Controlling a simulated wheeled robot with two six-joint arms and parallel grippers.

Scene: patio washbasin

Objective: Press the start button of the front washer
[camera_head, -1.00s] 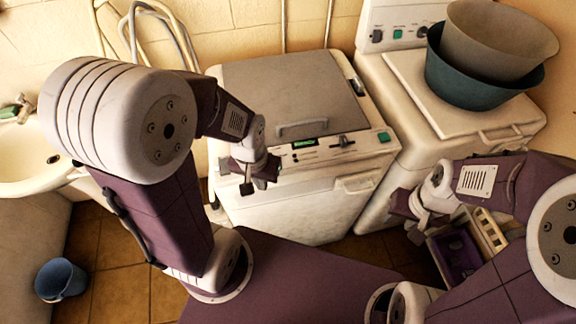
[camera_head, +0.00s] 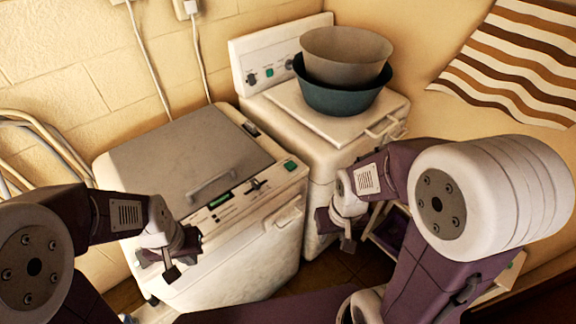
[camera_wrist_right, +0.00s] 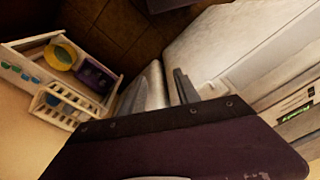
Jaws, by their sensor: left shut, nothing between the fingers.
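The front washer is a white top-loader with a grey lid (camera_head: 185,150) that is shut. Its front panel (camera_head: 238,203) carries a green display, a dark knob and a green button (camera_head: 290,166) at the right end. My left gripper (camera_head: 158,267) is shut and empty, in front of the panel's left end and apart from the green button. The right wrist view shows part of the washer's panel (camera_wrist_right: 297,113) at the right edge.
A second white machine (camera_head: 272,125) stands behind to the right, with a grey basin (camera_head: 346,57) stacked in a teal basin (camera_head: 340,98) on top. A low rack (camera_wrist_right: 60,75) holding small items stands below my right arm. A striped cloth (camera_head: 515,65) hangs on the right wall.

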